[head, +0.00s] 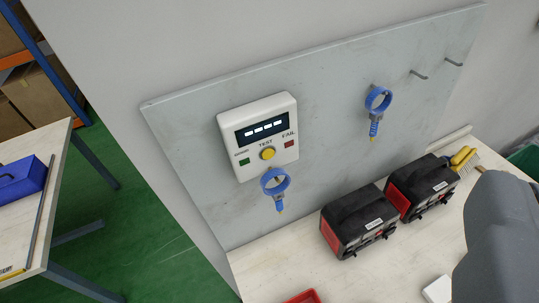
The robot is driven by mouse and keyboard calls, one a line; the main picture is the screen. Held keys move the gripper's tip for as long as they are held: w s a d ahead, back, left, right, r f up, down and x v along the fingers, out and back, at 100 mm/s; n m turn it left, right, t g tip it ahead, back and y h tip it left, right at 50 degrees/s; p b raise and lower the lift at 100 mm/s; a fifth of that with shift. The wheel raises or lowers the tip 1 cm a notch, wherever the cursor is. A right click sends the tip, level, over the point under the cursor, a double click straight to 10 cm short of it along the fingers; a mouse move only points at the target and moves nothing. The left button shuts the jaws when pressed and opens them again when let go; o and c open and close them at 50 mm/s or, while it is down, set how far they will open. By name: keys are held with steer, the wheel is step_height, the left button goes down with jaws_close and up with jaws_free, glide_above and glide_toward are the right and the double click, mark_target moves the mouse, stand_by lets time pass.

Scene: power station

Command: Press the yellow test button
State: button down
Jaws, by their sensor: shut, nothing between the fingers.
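The yellow test button (267,153) is a round knob on the front of a white test box (283,107). The box is fixed to a grey panel, and the word TEST is printed above the button. The box has a dark display (262,129) with several lit white dashes, a green square (244,161) on the left and a red square (289,144) under FAIL on the right. A grey rounded part of my own arm fills the lower right. My gripper's fingers do not show, and nothing covers the button.
A blue ring tool (276,181) hangs just below the box, and another (377,98) hangs further right. Two black and red units (356,222) (420,188) stand on the pale bench (262,274). A red tray (303,297) shows at the bottom edge.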

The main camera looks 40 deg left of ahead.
mark_target(268, 154)
steer(key=shift+w, duration=0.1)
stand_by(0.3)
steer(key=w+a+f+m+y+p, duration=0.1)
steer(key=w+a+f+m, duration=0.1)
steer(key=w+a+f, duration=0.4)
steer(key=w+a+f+m+y+p, duration=0.1)
steer(key=w+a+f+m, duration=0.3)
steer(key=f, duration=0.5)
steer(key=w+a+f+m+y+p, duration=0.1)
steer(key=w+a+f, duration=0.2)
steer(key=w+f, duration=0.35)
step_height(268, 154, down, 11)
steer(key=a+m+p, duration=0.1)
steer(key=a+m, duration=0.1)
steer(key=m, duration=0.1)
steer(key=shift+h, duration=0.4)
steer(key=shift+w+a+r, duration=0.1)
steer(key=shift+a+r, duration=0.05)
steer(key=shift+a, duration=0.05)
steer(key=w+a+p, duration=0.5)
steer(key=a, duration=0.1)
steer(key=shift+w+a, duration=0.15)
steer(key=shift+a, duration=0.25)
